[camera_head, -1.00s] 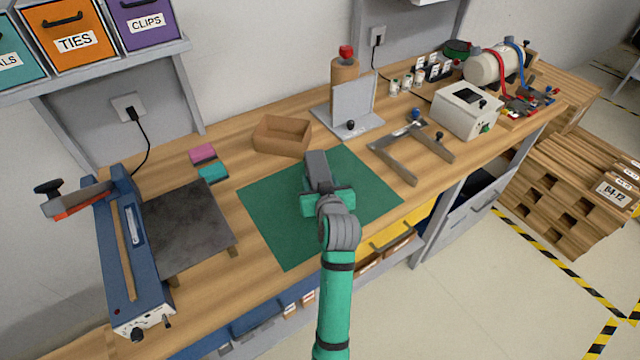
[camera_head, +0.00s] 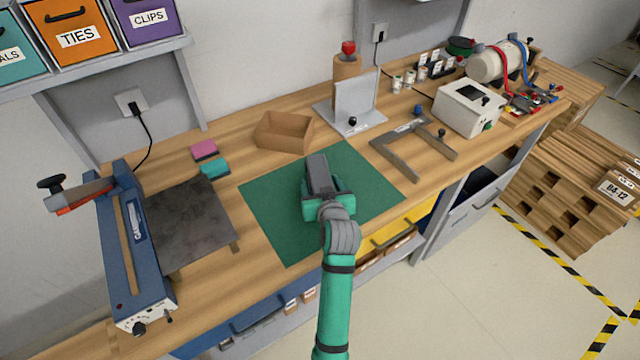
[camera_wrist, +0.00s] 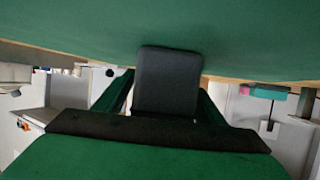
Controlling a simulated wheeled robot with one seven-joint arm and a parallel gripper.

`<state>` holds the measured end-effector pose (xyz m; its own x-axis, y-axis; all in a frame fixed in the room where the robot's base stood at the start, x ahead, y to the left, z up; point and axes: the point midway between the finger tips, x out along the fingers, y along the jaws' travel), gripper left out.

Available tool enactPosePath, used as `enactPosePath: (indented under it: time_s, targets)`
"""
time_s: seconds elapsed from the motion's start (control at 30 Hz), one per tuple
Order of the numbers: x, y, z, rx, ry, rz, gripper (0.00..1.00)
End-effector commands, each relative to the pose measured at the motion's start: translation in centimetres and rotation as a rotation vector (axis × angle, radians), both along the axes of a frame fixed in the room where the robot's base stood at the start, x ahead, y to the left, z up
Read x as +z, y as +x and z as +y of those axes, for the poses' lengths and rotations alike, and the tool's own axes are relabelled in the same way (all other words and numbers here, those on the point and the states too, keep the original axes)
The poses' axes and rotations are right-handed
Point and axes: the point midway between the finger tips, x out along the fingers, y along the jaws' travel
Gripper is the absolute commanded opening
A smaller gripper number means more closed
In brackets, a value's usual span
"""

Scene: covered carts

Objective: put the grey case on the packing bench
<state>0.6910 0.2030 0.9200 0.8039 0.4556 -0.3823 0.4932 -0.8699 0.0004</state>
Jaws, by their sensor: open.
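The grey case (camera_head: 319,173) is a small dark grey block on the green mat of the packing bench (camera_head: 265,188). My gripper (camera_head: 327,192) is low over the mat with its green fingers around the near part of the case. The wrist view shows the case (camera_wrist: 167,82) between the two spread fingers, with its far end against the green mat (camera_wrist: 240,35). My gripper is open and does not grip the case. The near end of the case is hidden by my gripper.
An open cardboard box (camera_head: 284,133) stands behind the mat. A grey bracket-shaped frame (camera_head: 400,158) lies to its right, and a blue sealer (camera_head: 135,245) with a dark plate (camera_head: 188,222) is at left. Pink (camera_head: 204,149) and teal (camera_head: 214,168) blocks lie behind.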

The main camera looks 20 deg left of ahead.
Motion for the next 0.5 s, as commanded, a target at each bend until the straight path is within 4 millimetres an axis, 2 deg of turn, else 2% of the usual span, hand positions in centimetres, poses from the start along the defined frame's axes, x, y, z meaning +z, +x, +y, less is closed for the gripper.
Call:
enactPosePath:
  time_s: [0.13, 0.23, 0.5]
  targets:
    - [0.5, 0.0, 0.0, 0.000, 0.001, -0.002, 0.64]
    - [0.7, -0.9, -0.5, -0.001, 0.001, -0.001, 0.64]
    - [2.7, -5.1, -2.9, -0.002, 0.001, -0.001, 0.64]
